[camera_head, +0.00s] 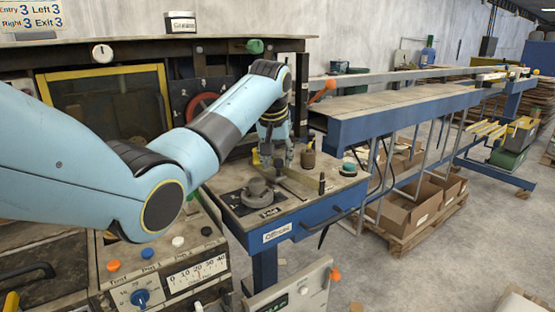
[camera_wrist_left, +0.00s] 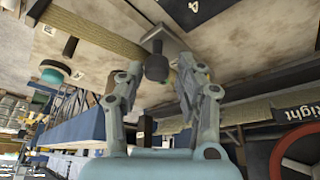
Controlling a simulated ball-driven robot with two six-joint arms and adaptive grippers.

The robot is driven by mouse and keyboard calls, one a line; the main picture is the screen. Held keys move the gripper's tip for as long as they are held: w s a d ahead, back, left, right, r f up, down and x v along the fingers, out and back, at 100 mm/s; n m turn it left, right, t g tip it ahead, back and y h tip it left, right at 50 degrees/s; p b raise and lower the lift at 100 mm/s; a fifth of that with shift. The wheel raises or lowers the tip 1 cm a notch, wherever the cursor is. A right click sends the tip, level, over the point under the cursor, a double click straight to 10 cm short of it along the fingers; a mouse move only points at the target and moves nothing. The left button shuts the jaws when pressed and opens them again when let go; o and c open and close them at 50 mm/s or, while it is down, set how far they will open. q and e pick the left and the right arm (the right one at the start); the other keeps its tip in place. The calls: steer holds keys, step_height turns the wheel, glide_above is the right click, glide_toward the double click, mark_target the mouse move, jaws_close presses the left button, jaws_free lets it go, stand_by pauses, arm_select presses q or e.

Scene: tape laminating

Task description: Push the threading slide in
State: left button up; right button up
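A dark knob (camera_wrist_left: 157,66) on a short stem shows in the left wrist view, attached to a small grey plate (camera_wrist_left: 170,42); it looks like the handle of the threading slide, but I cannot be sure. My left gripper (camera_wrist_left: 160,80) is open, with one finger on each side of the knob; I cannot tell whether either finger touches it. In the head view my left gripper (camera_head: 276,156) points down over the back of the blue-edged work table (camera_head: 290,232), behind a round grey fitting (camera_head: 257,190). The arm and fingers hide the knob there. My right gripper is not in view.
A brown jar (camera_head: 308,158), a black peg (camera_head: 321,184) and a teal-topped round item (camera_head: 348,169) stand close to the left gripper's right. A red wheel (camera_head: 203,105) is behind my arm. A control panel (camera_head: 165,275) is at front left.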

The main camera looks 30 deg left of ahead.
arm_select(q)
steer(key=shift+o, duration=0.6)
steer(key=v, duration=1.2)
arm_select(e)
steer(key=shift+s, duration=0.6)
arm_select(q)
steer(key=shift+f, duration=0.15)
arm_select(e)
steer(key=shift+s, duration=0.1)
